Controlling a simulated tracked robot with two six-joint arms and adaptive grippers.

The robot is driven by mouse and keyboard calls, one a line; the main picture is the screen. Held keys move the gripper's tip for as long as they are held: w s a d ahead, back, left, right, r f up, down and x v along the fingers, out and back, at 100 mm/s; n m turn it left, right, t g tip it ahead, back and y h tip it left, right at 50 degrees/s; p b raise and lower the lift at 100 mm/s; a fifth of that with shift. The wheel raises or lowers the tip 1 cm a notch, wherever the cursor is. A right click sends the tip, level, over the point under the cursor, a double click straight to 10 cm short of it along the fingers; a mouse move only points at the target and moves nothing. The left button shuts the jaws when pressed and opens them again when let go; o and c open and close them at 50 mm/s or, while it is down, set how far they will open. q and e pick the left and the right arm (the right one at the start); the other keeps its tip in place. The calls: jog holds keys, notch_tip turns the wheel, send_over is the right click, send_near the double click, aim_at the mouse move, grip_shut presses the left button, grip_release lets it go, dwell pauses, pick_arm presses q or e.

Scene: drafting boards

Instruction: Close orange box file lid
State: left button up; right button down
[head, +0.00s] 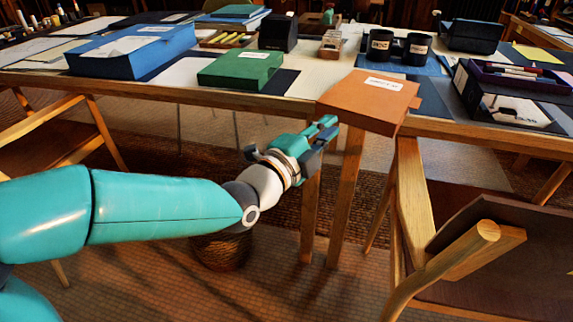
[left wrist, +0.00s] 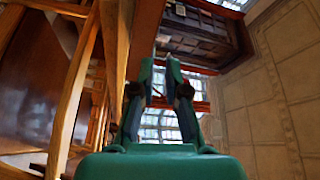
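The orange box file (head: 366,98) lies at the front edge of the table, its front overhanging the edge. Its top, with a white label, looks flat and down. My left gripper (head: 326,130) is below and in front of the box file's left front corner, apart from it as far as I can tell. Its fingers are partly open, with a narrow gap and nothing between them. The left wrist view also shows the left gripper (left wrist: 160,72) empty; the orange box file cannot be made out clearly there. My right gripper is not in view.
A green box file (head: 240,68) and a blue box file (head: 132,48) lie to the left. Two black mugs (head: 398,47) stand behind the orange one. A dark open tray (head: 512,82) is at right. A wooden chair (head: 460,235) stands at front right.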

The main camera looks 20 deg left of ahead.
pick_arm(q)
jog(key=r+b+v, duration=0.1)
jog(key=b+v, duration=0.2)
jog(key=v, duration=0.8)
jog(key=shift+f+b, duration=0.35)
jog(key=shift+f, duration=0.05)
dwell(0.4)
jog(key=shift+b, duration=0.3)
